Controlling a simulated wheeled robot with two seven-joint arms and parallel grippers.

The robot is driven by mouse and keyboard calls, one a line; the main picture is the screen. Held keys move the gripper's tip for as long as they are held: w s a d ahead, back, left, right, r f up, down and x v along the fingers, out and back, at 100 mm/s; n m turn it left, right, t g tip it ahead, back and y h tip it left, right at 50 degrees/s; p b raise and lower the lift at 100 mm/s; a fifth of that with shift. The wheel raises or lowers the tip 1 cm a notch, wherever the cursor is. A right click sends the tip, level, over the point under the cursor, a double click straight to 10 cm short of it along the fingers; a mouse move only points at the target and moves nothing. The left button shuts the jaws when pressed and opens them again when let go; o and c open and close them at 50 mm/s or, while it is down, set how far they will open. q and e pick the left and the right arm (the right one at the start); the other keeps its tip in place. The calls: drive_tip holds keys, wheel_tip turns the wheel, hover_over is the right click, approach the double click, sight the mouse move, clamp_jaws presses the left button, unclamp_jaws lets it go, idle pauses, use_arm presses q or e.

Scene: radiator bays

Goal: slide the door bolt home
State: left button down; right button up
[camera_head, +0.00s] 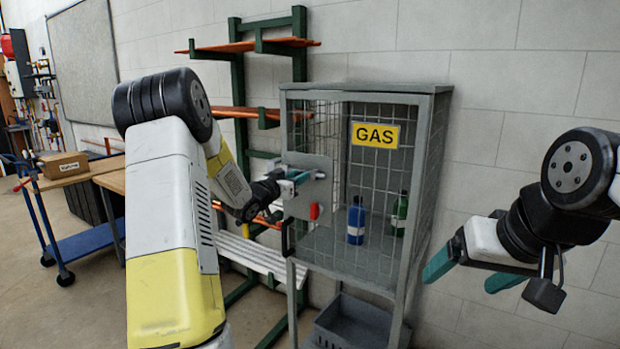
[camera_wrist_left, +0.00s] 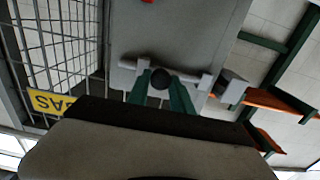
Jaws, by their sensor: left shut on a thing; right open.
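The gas cage (camera_head: 414,190) has a mesh front and a grey lock plate (camera_head: 309,163). The bolt (camera_wrist_left: 123,64) is a light grey rod across that plate, with a dark round knob (camera_wrist_left: 160,79). My left gripper (camera_head: 297,177) is shut on the knob; its teal fingers lie on either side of it in the left wrist view (camera_wrist_left: 161,92). A grey block (camera_wrist_left: 233,87) sits beyond the rod's right end in that view, with what looks like a small gap between them. My right gripper (camera_head: 472,272) is open and empty, right of the cage.
A blue bottle (camera_head: 356,221) and a green bottle (camera_head: 399,214) stand inside the cage. A green rack (camera_head: 299,60) with copper pipes is behind and left. A blue trolley (camera_head: 85,243) with a cardboard box (camera_head: 63,165) is at far left. A black handle (camera_head: 287,238) is below the plate.

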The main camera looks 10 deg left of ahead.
use_arm(q)
drive_tip(key=a, duration=0.1)
drive_tip(key=w+a, duration=0.1)
drive_tip(key=a, duration=0.2)
drive_tip(key=shift+w+a, duration=0.3)
drive_tip(key=shift+a, duration=0.05)
drive_tip(key=c, duration=1.2)
unclamp_jaws()
drive_tip(key=shift+a, duration=0.1)
drive_tip(key=shift+o, duration=0.2)
drive_tip(key=v, duration=0.7)
drive_tip(key=shift+s, duration=0.35)
